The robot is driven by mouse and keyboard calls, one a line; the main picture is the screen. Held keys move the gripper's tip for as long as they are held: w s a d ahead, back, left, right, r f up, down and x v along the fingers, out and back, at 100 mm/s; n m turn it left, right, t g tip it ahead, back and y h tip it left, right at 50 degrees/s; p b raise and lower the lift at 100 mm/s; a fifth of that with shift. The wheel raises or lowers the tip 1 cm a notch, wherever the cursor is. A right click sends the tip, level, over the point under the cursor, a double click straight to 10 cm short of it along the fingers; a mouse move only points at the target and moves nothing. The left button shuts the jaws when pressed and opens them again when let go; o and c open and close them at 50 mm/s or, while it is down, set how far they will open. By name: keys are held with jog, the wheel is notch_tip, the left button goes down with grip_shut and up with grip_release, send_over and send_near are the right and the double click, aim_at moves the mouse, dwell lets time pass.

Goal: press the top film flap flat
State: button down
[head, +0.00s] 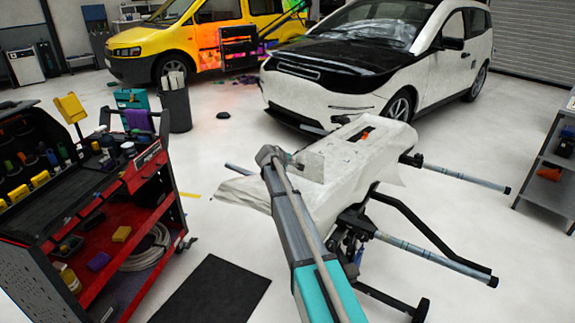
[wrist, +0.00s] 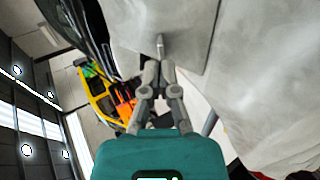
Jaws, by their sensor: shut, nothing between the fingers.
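A panel (head: 355,160) wrapped in pale, wrinkled film lies on a dark stand in the middle of the head view. Loose film hangs over its edges. In the wrist view the pale film (wrist: 262,75) fills the upper right, and a flatter grey sheet (wrist: 190,38) with a clear lower edge, apparently the top flap, lies beyond my fingers. My gripper (wrist: 160,66) is shut and empty, with its fingers pointing at that sheet. A thin grey tip shows just past the fingers; I cannot tell whether it touches the film. In the head view my arm hides part of the panel's near side.
A red tool cart (head: 150,190) stands at the left, with a dark mat (head: 212,292) on the floor beside it. Stand bars (head: 435,262) stick out to the right. A white car (head: 400,60) and a yellow van (head: 165,42) stand behind.

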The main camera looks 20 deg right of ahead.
jog(key=shift+w+d+f, duration=0.3)
jog(key=shift+d, duration=0.15)
